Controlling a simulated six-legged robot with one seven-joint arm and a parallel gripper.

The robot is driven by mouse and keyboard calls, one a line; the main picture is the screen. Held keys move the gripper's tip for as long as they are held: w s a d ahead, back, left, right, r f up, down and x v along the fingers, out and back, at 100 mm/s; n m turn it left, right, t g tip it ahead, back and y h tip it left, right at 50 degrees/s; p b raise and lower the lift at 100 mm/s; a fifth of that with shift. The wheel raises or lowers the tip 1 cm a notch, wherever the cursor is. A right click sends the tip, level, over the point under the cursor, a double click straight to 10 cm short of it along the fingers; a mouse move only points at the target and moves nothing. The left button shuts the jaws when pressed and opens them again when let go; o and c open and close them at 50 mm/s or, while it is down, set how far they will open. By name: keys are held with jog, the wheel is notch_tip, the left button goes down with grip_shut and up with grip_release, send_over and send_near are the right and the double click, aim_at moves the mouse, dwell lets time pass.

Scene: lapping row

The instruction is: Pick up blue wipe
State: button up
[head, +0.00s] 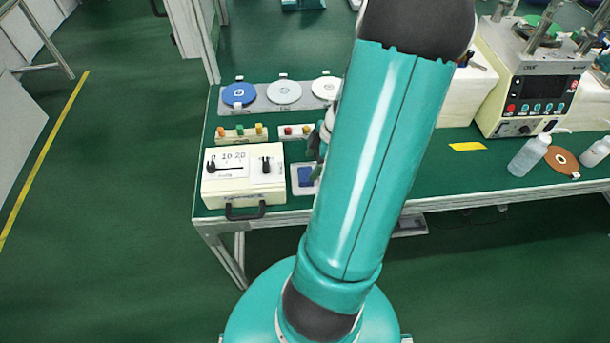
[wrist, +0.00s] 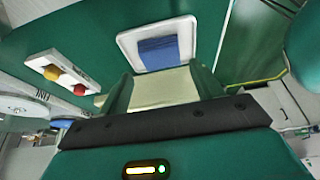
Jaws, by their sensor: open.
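The blue wipe (head: 305,177) lies in a small white tray (head: 306,191) on the green bench, just right of the cream box. In the wrist view the folded blue wipe (wrist: 158,50) lies in the white tray (wrist: 127,43), straight beyond my fingers. My gripper (wrist: 163,77) is open, its two green fingers apart, with a pale surface showing between them and nothing visibly held. In the head view my gripper (head: 318,150) is mostly hidden behind my arm, close to the tray. I cannot tell its exact height above the wipe.
A cream box (head: 243,180) with a black handle stands left of the tray. Strips with coloured knobs (head: 295,131) and a plate of discs (head: 284,92) lie behind. Bottles (head: 530,155), a yellow piece (head: 467,146) and a machine (head: 530,85) are at the right.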

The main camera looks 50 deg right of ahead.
aim_at(304, 174)
jog(key=x, duration=0.4)
jog(key=shift+a+f, duration=0.1)
jog(key=shift+f, duration=0.2)
jog(key=c, duration=0.7)
jog(key=shift+c, duration=0.2)
jog(key=shift+r, duration=0.15)
jog(key=shift+r, duration=0.55)
jog(key=s+a+r, duration=0.3)
jog(key=s+r, duration=0.8)
jog(key=s, duration=0.2)
jog(key=shift+s+a+r, duration=0.3)
jog(key=shift+a+r, duration=0.05)
jog(key=shift+a, duration=0.05)
